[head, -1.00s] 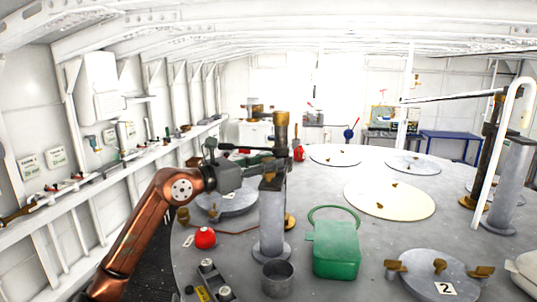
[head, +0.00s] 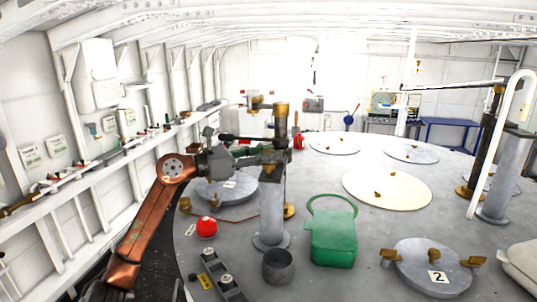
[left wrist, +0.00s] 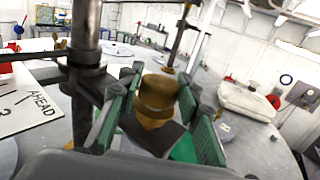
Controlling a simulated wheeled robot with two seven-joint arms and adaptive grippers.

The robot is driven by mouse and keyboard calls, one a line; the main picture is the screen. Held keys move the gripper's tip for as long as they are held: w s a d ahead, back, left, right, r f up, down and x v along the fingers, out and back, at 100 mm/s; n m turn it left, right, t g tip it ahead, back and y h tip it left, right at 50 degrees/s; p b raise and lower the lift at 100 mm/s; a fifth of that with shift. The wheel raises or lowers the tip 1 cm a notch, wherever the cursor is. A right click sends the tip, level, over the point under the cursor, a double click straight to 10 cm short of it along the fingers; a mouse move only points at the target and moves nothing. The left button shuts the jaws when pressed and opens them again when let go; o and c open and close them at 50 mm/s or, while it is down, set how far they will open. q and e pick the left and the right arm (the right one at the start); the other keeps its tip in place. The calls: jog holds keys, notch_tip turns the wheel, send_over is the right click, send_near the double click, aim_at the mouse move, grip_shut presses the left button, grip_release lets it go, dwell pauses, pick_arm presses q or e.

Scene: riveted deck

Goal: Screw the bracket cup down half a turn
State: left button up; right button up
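The brass bracket cup (left wrist: 157,95) stands between the fingers of my left gripper (left wrist: 158,88) in the left wrist view. In the head view my left gripper (head: 262,154) is at the upper part of the grey post (head: 271,212), which has a brass top (head: 281,107). The gripper covers the cup there. My right gripper is not in view.
A green case (head: 333,240), a grey open can (head: 278,267) and a red knob (head: 206,228) stand around the post's foot. A round hatch marked 2 (head: 430,258) lies at the right. A sign (left wrist: 30,102) shows at the left of the left wrist view.

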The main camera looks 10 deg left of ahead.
pick_arm(q)
jog(key=o, duration=0.4)
jog(key=v, duration=1.2)
